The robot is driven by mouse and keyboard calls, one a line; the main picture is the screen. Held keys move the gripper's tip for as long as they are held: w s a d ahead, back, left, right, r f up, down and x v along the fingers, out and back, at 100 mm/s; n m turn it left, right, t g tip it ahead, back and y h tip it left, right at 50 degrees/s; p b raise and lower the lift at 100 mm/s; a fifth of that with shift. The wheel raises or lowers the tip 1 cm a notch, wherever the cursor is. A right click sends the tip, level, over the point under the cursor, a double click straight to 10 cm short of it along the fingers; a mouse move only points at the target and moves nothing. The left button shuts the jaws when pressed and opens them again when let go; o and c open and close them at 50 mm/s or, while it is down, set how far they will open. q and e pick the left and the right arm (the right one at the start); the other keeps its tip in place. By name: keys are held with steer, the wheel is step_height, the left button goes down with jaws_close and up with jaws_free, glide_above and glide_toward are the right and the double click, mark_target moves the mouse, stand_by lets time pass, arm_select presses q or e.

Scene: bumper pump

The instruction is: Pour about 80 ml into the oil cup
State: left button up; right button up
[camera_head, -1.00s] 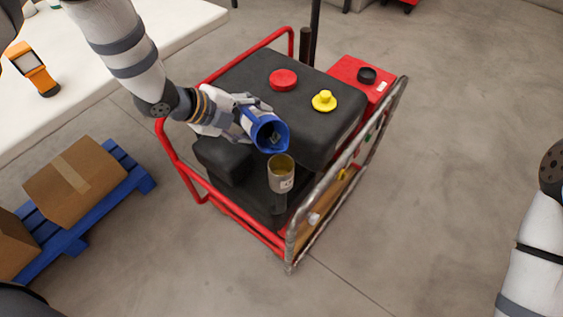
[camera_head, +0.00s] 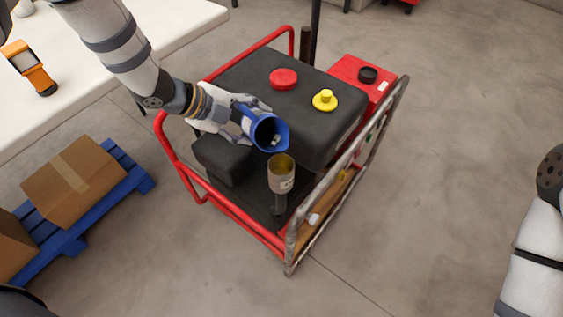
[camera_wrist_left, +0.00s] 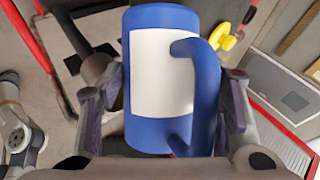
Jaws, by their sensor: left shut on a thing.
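My left gripper (camera_head: 236,117) is shut on a blue jug (camera_head: 279,147), which is tilted with its mouth turned toward the oil cup. In the left wrist view the jug (camera_wrist_left: 143,132) sits between my two fingers, with its white label and handle toward the camera. The oil cup (camera_head: 281,180) is a pale cup with a yellowish inside, upright on a dark stem at the near side of the pump. The jug's lip is just above the cup's rim. No stream of liquid can be made out. My right gripper is out of view; only my right arm shows at the right edge.
The pump has a black body, a red cap (camera_head: 283,79), a yellow cap (camera_head: 324,100) and a red tube frame (camera_head: 172,160). Cardboard boxes (camera_head: 72,195) stand on a blue pallet (camera_head: 130,176) at left. A white table (camera_head: 105,75) holds an orange meter (camera_head: 30,68). Floor at right is clear.

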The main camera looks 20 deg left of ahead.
arm_select(q)
steer(key=shift+f, duration=0.45)
steer(key=shift+r, duration=0.3)
steer(key=shift+g+h, duration=0.3)
